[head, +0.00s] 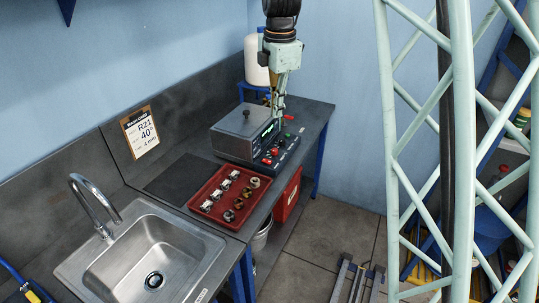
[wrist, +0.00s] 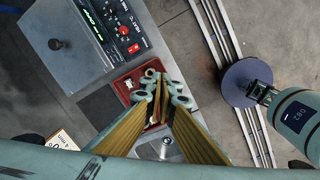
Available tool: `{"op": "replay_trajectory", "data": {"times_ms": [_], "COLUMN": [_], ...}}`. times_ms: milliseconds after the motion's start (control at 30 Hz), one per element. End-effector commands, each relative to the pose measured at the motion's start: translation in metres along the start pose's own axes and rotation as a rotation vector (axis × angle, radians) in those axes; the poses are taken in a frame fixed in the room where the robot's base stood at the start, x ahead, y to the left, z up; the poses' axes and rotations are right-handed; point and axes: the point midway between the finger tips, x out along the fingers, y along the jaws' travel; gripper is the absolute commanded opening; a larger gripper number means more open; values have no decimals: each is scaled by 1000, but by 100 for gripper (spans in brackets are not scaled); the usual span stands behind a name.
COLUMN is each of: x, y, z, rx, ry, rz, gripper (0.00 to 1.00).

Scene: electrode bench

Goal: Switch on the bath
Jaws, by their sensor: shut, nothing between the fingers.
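The bath (head: 232,134) is a grey metal box with a knobbed lid, standing on the dark bench. Its front has a lit green display and a sloped control panel (head: 283,150) with red and green controls. In the wrist view the panel (wrist: 112,14) shows a round red knob and a red rocker switch (wrist: 133,49) near its corner. Whether the switch is on or off is too small to tell. My gripper (head: 277,112) is shut and empty, pointing down by the panel's far end in the head view. In the wrist view its fingers (wrist: 160,88) appear over the red tray.
A red tray (head: 214,215) with several small metal parts lies in front of the bath. A sink (head: 135,285) with a tap is at the front left. A sign (head: 140,132) leans at the wall. A white container (head: 257,62) stands behind the bath. A dark mat lies left of the tray.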

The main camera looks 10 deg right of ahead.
Motion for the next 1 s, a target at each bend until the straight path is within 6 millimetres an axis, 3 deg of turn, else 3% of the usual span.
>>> {"op": "replay_trajectory", "data": {"times_ms": [1000], "x": [110], "y": [86], "z": [24], "rx": [-447], "ry": [29], "rz": [-60], "gripper": [0]}}
